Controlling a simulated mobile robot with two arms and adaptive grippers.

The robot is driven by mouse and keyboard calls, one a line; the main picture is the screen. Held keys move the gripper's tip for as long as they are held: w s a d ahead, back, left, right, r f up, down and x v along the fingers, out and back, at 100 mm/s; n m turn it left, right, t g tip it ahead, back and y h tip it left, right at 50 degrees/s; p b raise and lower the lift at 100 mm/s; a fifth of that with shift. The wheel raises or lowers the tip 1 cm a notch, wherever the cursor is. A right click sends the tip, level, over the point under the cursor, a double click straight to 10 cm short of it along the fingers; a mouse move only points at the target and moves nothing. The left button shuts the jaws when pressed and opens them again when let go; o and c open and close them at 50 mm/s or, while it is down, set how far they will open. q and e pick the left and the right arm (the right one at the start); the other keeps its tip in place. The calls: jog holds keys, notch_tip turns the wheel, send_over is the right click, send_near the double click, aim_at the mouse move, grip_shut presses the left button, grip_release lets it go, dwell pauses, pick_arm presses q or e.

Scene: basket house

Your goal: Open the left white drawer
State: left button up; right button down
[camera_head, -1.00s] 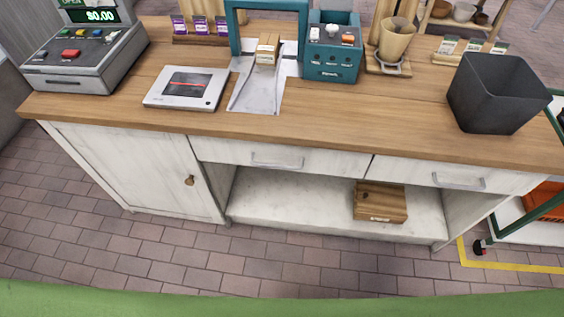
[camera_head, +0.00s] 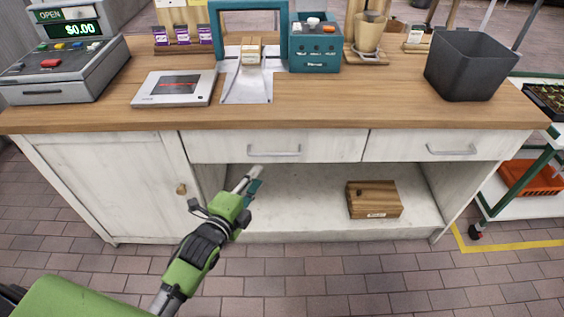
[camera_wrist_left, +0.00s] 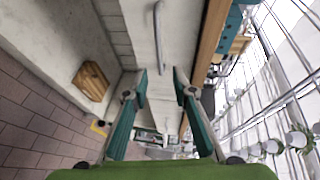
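The left white drawer (camera_head: 335,147) is closed under the wooden counter, with a grey bar handle (camera_head: 274,153) on its front. In the left wrist view, a handle (camera_wrist_left: 158,36) on a white front, seemingly this one, shows at the top, beyond the fingertips. My left gripper (camera_head: 250,183) is just below and left of the handle in the head view, apart from it. In the left wrist view my left gripper (camera_wrist_left: 161,84) has its two fingers spread with nothing between them. My right gripper is not in view.
Right of it is another closed white drawer (camera_head: 470,143). A cabinet door (camera_head: 115,185) with a round knob is at left. A wooden box (camera_head: 374,199) sits on the open shelf below. A register (camera_head: 65,60) and a black bin (camera_head: 470,68) stand on the counter (camera_head: 330,115). A cart is at right.

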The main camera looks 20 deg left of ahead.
aim_at(274, 155)
pick_arm(q)
jog(key=x, duration=1.3)
jog(key=shift+w, duration=0.35)
grip_shut()
